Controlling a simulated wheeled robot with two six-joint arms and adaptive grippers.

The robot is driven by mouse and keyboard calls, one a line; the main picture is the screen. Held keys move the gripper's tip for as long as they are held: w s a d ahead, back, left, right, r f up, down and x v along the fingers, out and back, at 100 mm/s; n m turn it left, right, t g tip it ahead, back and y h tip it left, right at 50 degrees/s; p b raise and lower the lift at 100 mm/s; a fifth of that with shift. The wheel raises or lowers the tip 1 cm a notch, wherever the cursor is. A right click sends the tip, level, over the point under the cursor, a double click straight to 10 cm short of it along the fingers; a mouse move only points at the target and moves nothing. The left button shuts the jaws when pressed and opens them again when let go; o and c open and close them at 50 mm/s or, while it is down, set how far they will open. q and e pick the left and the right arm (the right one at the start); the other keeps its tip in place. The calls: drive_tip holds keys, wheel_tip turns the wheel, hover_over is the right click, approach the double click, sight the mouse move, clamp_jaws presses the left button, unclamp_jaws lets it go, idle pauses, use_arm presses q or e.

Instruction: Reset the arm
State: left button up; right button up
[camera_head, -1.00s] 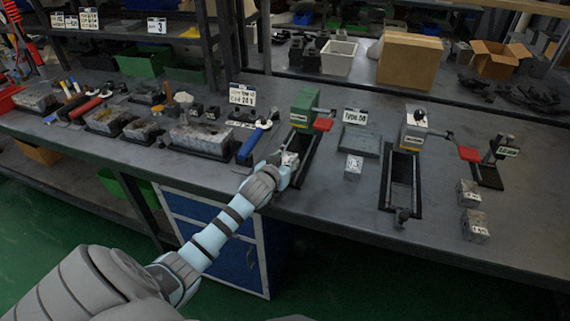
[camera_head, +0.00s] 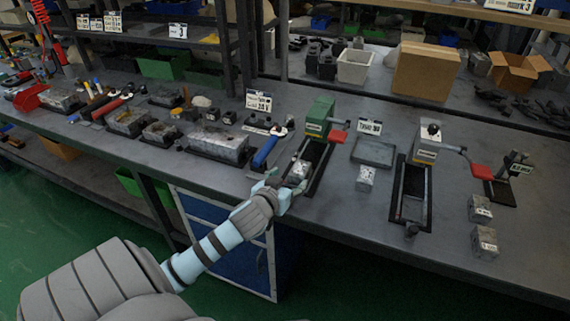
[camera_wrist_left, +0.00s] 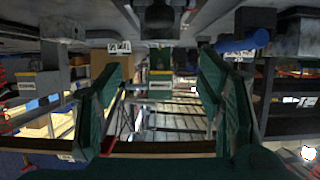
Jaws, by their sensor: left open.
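My left gripper (camera_head: 284,188) is at the near end of the green vise (camera_head: 318,122) on the workbench. Its two green fingers stand wide apart in the left wrist view (camera_wrist_left: 158,110), with no block held between them. A grey metal block (camera_head: 299,172) sits in the vise's near part, just beyond the fingertips. Whether a finger still touches the block cannot be told. My left arm reaches in from the lower left. My right gripper is not in view.
A grey vise (camera_head: 426,150) with a red handle stands to the right. Small metal blocks (camera_head: 366,178) (camera_head: 485,242) and an empty tray (camera_head: 374,152) lie nearby. A blue-handled tool (camera_head: 266,150) lies left of the green vise. The space above the bench front is free.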

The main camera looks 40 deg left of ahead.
use_arm(q)
drive_tip(key=shift+v, duration=1.2)
